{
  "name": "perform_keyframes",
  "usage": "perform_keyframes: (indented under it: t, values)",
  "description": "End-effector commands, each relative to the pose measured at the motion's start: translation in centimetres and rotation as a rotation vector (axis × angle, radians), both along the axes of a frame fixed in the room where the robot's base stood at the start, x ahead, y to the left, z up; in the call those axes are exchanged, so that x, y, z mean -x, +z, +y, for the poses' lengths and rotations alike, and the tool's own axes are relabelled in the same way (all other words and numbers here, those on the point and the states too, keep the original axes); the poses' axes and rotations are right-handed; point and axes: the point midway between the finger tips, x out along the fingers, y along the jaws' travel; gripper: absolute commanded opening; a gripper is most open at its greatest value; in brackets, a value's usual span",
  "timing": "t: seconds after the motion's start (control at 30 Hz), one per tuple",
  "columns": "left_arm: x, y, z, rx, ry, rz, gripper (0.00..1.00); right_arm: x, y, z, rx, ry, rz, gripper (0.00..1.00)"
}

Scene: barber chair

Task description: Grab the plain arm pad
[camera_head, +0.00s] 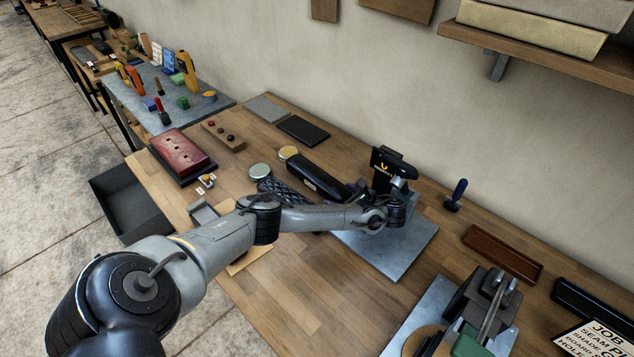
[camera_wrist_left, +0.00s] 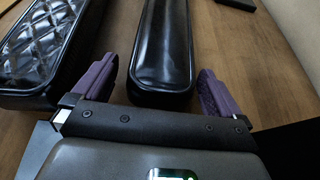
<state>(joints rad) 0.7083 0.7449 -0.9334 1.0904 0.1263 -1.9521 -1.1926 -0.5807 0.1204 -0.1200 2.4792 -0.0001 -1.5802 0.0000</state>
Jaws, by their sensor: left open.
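The plain arm pad (camera_head: 318,176) is long, smooth and black and lies on the wooden bench. In the left wrist view the plain arm pad (camera_wrist_left: 163,45) points away from me, its near end between my finger tips. A quilted black arm pad (camera_head: 279,190) lies beside it; it shows at the left of the wrist view (camera_wrist_left: 45,50). My left gripper (camera_head: 385,172) is at the right end of the plain pad in the head view; its fingers are hidden there. In the wrist view my left gripper (camera_wrist_left: 157,75) is open, with purple fingers apart and nothing gripped. My right gripper is not in view.
A metal plate (camera_head: 400,245) lies under my wrist. A red pad (camera_head: 181,152) and a dark flat mat (camera_head: 303,131) lie farther left. A blue-handled tool (camera_head: 456,194), a brown tray (camera_head: 502,254) and a grey clamp-like fixture (camera_head: 487,302) are to the right. Bare bench lies in front.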

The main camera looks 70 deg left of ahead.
Motion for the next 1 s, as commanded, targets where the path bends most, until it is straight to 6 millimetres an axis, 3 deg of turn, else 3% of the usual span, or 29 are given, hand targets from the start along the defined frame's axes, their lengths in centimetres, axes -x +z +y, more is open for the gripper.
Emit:
perform_keyframes:
  t: [0.27, 0.73, 1.0]
  values:
    - [0.07, -0.05, 0.19, 0.0, 0.0, 0.0, 0.98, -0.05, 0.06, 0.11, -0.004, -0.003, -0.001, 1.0]
    - [0.06, -0.06, 0.16, 0.0, 0.0, 0.0, 0.26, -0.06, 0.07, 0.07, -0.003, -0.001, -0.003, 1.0]
    - [0.05, 0.07, 0.19, 0.0, 0.0, -0.001, 0.26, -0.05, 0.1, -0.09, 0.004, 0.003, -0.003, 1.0]
